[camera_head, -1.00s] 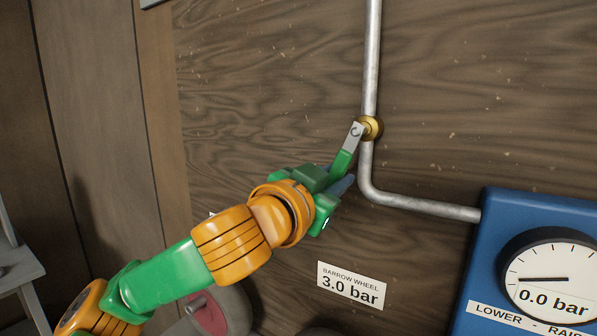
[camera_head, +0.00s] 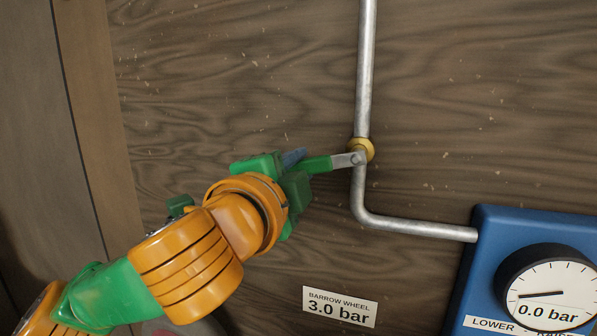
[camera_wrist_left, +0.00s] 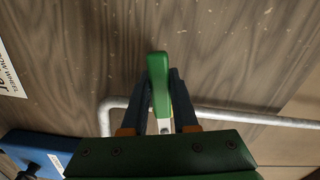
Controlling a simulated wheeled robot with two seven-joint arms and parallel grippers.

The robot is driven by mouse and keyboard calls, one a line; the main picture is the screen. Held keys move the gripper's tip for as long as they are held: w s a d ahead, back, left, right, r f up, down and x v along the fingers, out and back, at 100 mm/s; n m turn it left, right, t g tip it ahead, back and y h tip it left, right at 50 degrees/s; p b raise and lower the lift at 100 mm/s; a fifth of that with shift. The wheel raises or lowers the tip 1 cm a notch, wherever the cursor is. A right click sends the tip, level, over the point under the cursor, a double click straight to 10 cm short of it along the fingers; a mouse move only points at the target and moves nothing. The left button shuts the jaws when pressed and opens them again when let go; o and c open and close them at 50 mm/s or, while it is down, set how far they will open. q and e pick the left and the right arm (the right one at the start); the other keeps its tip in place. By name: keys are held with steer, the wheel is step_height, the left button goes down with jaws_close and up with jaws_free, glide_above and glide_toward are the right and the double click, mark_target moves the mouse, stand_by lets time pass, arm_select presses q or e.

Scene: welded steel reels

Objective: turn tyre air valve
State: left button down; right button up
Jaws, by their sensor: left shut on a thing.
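The air valve is a brass body (camera_head: 363,149) on a grey vertical pipe, with a flat metal lever ending in a green grip (camera_head: 318,164). The lever points left, nearly level, in the head view. My left gripper (camera_head: 298,170) is shut on the green grip. In the left wrist view the green grip (camera_wrist_left: 159,84) stands between the two dark fingers (camera_wrist_left: 161,105), and part of the metal lever shows below it. The brass body is hidden in the wrist view. My right gripper is not in view.
The pipe (camera_head: 367,70) runs down the wooden wall and bends right to a blue gauge box (camera_head: 490,228). Its dial (camera_head: 548,290) reads 0.0 bar. A white label (camera_head: 340,307) says "BARROW WHEEL 3.0 bar". The wall around the lever is clear.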

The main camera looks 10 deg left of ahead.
arm_select(q)
steer(key=shift+a+r+m, duration=0.15)
steer(key=shift+r+m, duration=0.8)
steer(key=shift+m, duration=0.45)
steer(key=shift+r, duration=0.1)
steer(key=c, duration=0.7)
jaws_free()
steer(key=s+b, duration=0.1)
steer(key=s, duration=0.1)
steer(key=s+b, duration=0.1)
steer(key=s, duration=0.1)
steer(key=s+b, duration=0.1)
steer(key=s, duration=0.2)
steer(key=shift+a+b, duration=0.3)
steer(key=shift+a, duration=0.1)
